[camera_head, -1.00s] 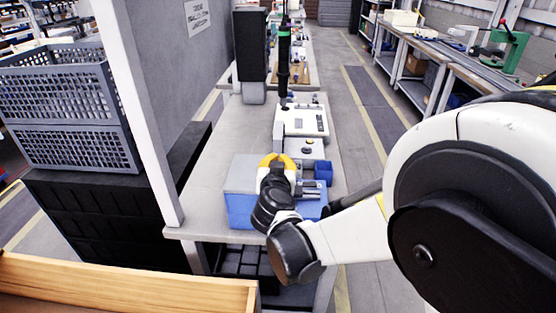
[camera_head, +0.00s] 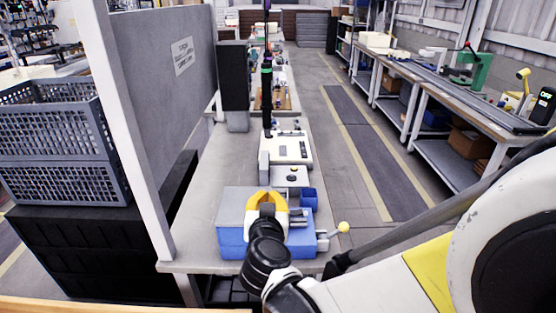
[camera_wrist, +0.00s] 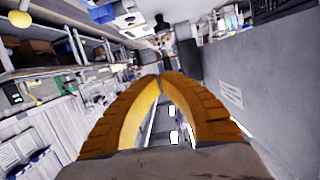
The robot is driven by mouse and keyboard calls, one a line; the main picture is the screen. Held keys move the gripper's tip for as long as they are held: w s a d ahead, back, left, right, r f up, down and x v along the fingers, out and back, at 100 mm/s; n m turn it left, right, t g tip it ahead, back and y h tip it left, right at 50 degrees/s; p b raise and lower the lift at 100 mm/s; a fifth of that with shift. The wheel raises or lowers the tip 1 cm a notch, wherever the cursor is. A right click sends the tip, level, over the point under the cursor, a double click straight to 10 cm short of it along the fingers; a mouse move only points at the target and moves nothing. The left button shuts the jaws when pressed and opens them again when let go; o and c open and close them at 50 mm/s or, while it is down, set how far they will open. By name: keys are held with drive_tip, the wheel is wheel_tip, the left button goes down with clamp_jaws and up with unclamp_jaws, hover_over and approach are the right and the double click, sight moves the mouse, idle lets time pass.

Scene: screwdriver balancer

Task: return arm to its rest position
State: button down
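My gripper (camera_head: 267,197) has yellow fingers and appears in front of the blue-and-grey box at the near end of the bench in the head view. In the wrist view the ribbed fingers of my gripper (camera_wrist: 162,78) meet at their tips, with nothing held between them. My arm reaches in from the lower right of the head view. A dark screwdriver (camera_head: 267,95) hangs upright above the bench, well beyond my gripper. I cannot tell whether my gripper touches the box.
The long grey bench (camera_head: 195,235) has a white device (camera_head: 287,148) behind the blue-and-grey box (camera_head: 231,222). A grey partition (camera_head: 165,85) and a grey crate (camera_head: 65,170) stand at the left. An aisle (camera_head: 375,150) lies open at the right, before another workbench (camera_head: 450,95).

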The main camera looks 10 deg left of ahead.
drive_tip(key=s+d+r+m+g+h, duration=0.1)
drive_tip(key=s+d+g+h, duration=0.15)
drive_tip(key=d, duration=0.75)
drive_tip(key=s+d+r+g+h, duration=0.1)
drive_tip(key=s+d+g, duration=0.15)
drive_tip(key=d, duration=0.75)
drive_tip(key=s+d+f+g+y, duration=0.1)
drive_tip(key=s+d, duration=0.2)
drive_tip(key=s, duration=0.5)
drive_tip(key=s+d+f+g, duration=0.1)
drive_tip(key=s+d, duration=0.3)
drive_tip(key=s, duration=0.4)
drive_tip(key=shift+d+f+g+y, duration=0.3)
drive_tip(key=shift+f+g+y, duration=0.05)
drive_tip(key=shift+g, duration=0.15)
